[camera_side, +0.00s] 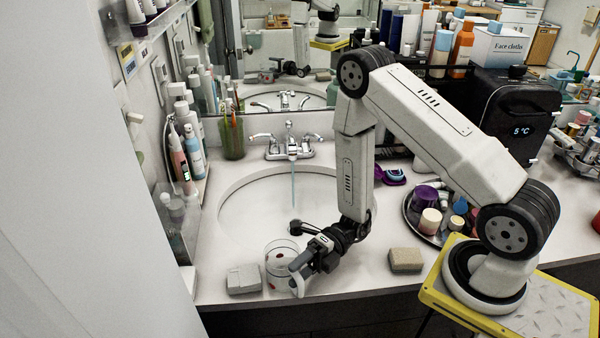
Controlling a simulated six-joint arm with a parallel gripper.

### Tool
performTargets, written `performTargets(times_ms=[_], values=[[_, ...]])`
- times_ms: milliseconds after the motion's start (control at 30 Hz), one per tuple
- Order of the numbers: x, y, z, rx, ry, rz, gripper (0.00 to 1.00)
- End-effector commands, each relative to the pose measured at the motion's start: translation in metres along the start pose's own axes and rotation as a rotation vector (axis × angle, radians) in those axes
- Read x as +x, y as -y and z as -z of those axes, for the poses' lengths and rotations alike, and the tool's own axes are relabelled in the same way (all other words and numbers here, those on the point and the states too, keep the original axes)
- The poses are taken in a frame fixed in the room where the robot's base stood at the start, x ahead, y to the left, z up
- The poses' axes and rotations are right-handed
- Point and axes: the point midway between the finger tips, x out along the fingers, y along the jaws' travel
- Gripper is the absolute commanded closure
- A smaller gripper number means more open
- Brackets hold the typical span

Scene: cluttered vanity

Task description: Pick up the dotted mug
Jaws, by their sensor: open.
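The dotted mug (275,272) stands near the front edge of the counter, in front of the sink. It is pale with a few red dots and looks upright. My gripper (297,277) is at its right side, low over the counter, with the jaws open. The gripper covers part of the mug's right side. I cannot tell whether a finger touches the mug or whether the mug lies between the jaws. Its handle cannot be made out.
A pale grey block (243,279) sits close left of the mug. A beige sponge (405,261) lies to the right. The sink basin (255,205) is behind, under a running faucet (290,143). A round tray (412,218) of jars stands farther right.

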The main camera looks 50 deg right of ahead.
Motion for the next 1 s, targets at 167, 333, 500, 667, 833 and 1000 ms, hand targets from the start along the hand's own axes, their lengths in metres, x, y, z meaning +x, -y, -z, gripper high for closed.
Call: performTargets(times_ms=[167,333,500,667,833,1000], values=[[0.0,0.0,0.0001,0.0,0.0,0.0,0.39],[-0.0001,0.0,0.0001,0.0,0.0,0.0,0.39],[-0.0001,0.0,0.0001,0.0,0.0,0.0,0.58],[-0.0001,0.0,0.0,0.0,0.0,0.0,1.0],[-0.0001,0.0,-0.0001,-0.001,0.0,0.0,1.0],[-0.0002,-0.0001,-0.0001,-0.001,0.0,0.0,1.0]])
